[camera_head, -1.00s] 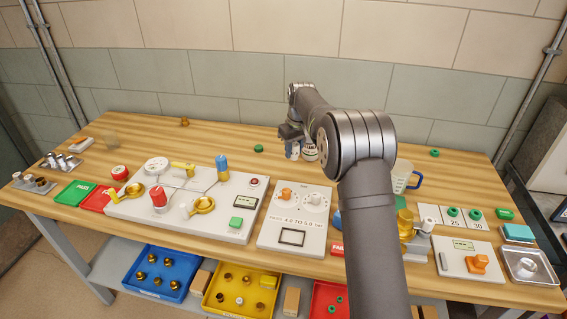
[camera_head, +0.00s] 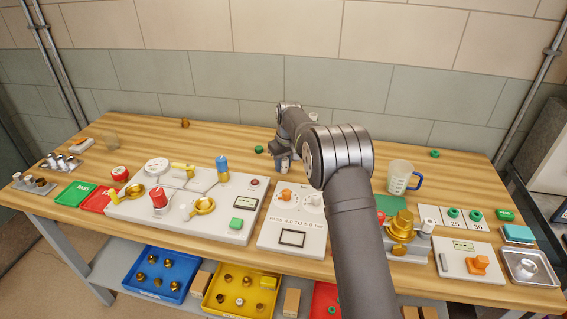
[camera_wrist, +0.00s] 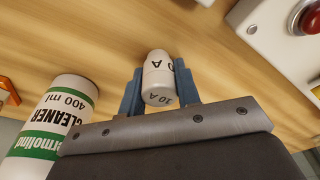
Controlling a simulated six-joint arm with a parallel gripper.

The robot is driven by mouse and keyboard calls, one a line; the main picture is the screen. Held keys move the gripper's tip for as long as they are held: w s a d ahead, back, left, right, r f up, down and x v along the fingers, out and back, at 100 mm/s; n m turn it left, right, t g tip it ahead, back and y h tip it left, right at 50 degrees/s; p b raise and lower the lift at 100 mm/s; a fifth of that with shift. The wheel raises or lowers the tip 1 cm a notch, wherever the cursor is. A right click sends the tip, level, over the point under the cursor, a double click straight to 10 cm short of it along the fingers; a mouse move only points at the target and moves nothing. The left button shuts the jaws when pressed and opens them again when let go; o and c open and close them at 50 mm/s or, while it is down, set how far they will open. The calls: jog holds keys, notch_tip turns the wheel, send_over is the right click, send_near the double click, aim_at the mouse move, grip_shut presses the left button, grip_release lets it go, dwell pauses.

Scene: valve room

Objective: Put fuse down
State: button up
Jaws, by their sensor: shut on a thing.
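The fuse (camera_wrist: 158,80) is a small white cylinder with a rounded end and black "10 A" lettering. In the wrist view it sits between the two blue-grey fingers of my gripper (camera_wrist: 160,92), which is shut on it. The wooden table top shows behind it; I cannot tell whether the fuse touches the wood. In the head view my gripper (camera_head: 284,163) is low over the back middle of the table, behind the grey panel with the orange knob. My arm partly hides it there, and the fuse is hard to make out.
A white and green cleaner can (camera_wrist: 52,125) stands left of my gripper in the wrist view. A panel with a red button (camera_wrist: 306,16) is at the upper right. A small green part (camera_head: 259,149) lies nearby. The measuring jug (camera_head: 402,177) stands to the right.

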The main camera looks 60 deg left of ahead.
aim_at(286, 161)
jog(key=o, duration=1)
notch_tip(286, 161, up, 12)
jog(key=d, duration=0.1)
jog(key=shift+d, duration=0.4)
jog(key=f, duration=0.4)
jog(key=a+f, duration=0.1)
jog(key=f, duration=0.6)
jog(key=shift+a+f, duration=0.4)
jog(key=shift+a+r, duration=0.1)
jog(key=shift+r, duration=1.7)
